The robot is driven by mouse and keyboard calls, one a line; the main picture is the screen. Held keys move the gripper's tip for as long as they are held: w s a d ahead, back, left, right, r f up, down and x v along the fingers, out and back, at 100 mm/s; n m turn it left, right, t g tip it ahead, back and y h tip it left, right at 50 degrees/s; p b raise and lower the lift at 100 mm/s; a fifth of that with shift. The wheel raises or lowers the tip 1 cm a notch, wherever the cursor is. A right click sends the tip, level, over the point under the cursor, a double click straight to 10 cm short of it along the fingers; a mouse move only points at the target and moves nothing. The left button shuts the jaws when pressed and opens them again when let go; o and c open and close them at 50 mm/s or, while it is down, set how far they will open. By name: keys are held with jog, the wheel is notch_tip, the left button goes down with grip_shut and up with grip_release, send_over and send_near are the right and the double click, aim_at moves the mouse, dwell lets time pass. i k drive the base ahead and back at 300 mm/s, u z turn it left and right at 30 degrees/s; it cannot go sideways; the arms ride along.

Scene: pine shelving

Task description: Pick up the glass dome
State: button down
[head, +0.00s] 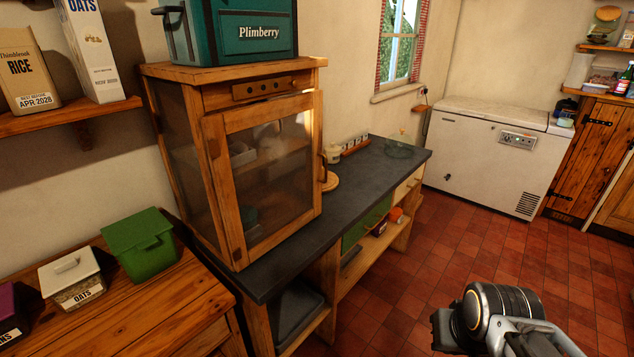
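The glass dome (399,149) appears to be the clear, greenish glass piece at the far right end of the dark countertop (352,192). A small pale knob shows above it. It is small and see-through, so its outline is hard to make out. Part of my arm shows at the bottom right, over the tiled floor and well apart from the dome. My gripper's fingers do not show.
A wooden cabinet (213,165) with a mesh door stands on the near part of the counter, with a teal Plimberry box (240,32) on top. A small jar (333,156) and a wooden rack (355,147) stand beyond. A white chest freezer (480,150) stands behind. The red tiled floor (450,240) is clear.

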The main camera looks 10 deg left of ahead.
aim_at(402, 145)
jog(key=k, duration=0.6)
jog(key=z, duration=0.6)
jog(key=i, duration=1.45)
jog(key=z, duration=0.4)
jog(key=i, duration=1.9)
jog(key=u, duration=0.85)
jog(key=i, duration=0.95)
jog(key=u, duration=0.95)
